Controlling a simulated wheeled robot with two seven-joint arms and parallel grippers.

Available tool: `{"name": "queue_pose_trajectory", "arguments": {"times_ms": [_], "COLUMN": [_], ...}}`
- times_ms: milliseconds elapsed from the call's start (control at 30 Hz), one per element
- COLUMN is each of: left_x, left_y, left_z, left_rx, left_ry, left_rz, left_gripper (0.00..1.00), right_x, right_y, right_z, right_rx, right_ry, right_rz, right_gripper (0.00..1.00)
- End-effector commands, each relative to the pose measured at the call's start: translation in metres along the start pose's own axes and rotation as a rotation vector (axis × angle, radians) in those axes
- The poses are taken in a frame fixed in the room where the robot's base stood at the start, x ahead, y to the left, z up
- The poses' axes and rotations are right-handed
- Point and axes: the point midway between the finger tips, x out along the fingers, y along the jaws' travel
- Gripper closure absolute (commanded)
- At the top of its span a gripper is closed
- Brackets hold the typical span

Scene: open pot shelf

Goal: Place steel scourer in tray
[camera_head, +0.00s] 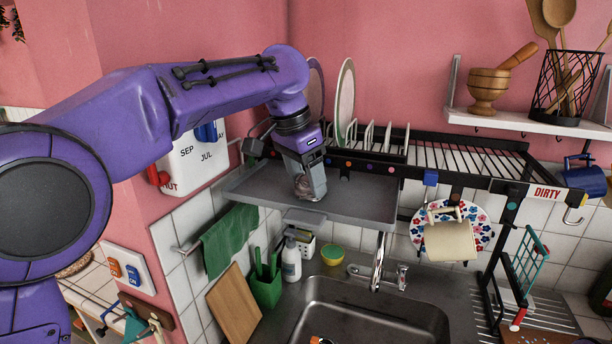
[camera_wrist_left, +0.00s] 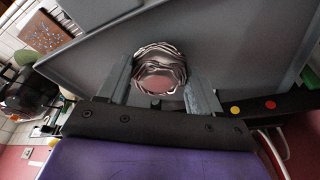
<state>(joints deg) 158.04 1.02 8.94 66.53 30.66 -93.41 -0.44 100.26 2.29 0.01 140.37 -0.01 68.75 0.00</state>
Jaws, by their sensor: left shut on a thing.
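My left gripper (camera_head: 309,190) points down over the grey tray (camera_head: 362,207) on the rack above the sink. It is shut on the steel scourer (camera_head: 303,183), which shows faintly between the fingers. In the left wrist view the scourer (camera_wrist_left: 160,70) is a round coil of shiny metal strands between the two fingers of the left gripper (camera_wrist_left: 160,85). The tray (camera_wrist_left: 95,62) lies behind it there. The scourer is over or in the tray; I cannot tell whether it touches the tray floor. My right gripper is out of view.
Plates (camera_head: 345,100) stand in a rack behind the tray. The wire shelf (camera_head: 455,158) continues to the right. Below are the sink (camera_head: 365,320), faucet (camera_head: 379,262), a soap bottle (camera_head: 291,258) and a green holder (camera_head: 266,288). The rest of the tray looks empty.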

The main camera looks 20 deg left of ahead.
Motion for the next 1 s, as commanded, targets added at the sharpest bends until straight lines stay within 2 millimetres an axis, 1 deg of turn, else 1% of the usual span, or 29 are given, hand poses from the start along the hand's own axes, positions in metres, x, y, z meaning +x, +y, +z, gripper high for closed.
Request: {"name": "queue_pose_trajectory", "arguments": {"times_ms": [100, 133, 200, 467, 567, 667, 800, 900, 1000], "left_x": [0.001, 0.001, 0.001, 0.0, -0.006, -0.025, -0.064, -0.089, -0.105], "left_y": [0.0, 0.0, 0.0, 0.0, 0.0, 0.0, 0.0, 0.0, 0.0], "left_z": [0.0, 0.0, 0.0, 0.0, -0.001, -0.001, -0.001, -0.001, -0.001], "left_rx": [0.0, 0.0, 0.0, -0.001, -0.001, -0.001, 0.001, 0.001, 0.001], "left_ry": [0.0, 0.001, 0.001, 0.001, 0.003, 0.006, 0.005, 0.004, 0.002], "left_rz": [0.0, 0.0, 0.0, 0.0, 0.0, 0.0, -0.001, 0.0, 0.002], "left_gripper": [0.69, 0.29, 0.1, 0.1, 0.1, 0.1, 0.1, 0.1, 0.1], "right_x": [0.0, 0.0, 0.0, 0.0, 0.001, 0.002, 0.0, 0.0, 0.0], "right_y": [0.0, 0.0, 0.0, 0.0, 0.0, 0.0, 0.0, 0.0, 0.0], "right_z": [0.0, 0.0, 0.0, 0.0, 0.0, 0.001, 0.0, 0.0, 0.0], "right_rx": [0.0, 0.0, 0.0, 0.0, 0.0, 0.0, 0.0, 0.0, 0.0], "right_ry": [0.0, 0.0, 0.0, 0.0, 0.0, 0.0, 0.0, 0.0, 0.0], "right_rz": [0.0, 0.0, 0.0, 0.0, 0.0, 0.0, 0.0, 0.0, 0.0], "right_gripper": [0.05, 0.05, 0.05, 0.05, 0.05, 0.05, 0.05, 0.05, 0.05]}}
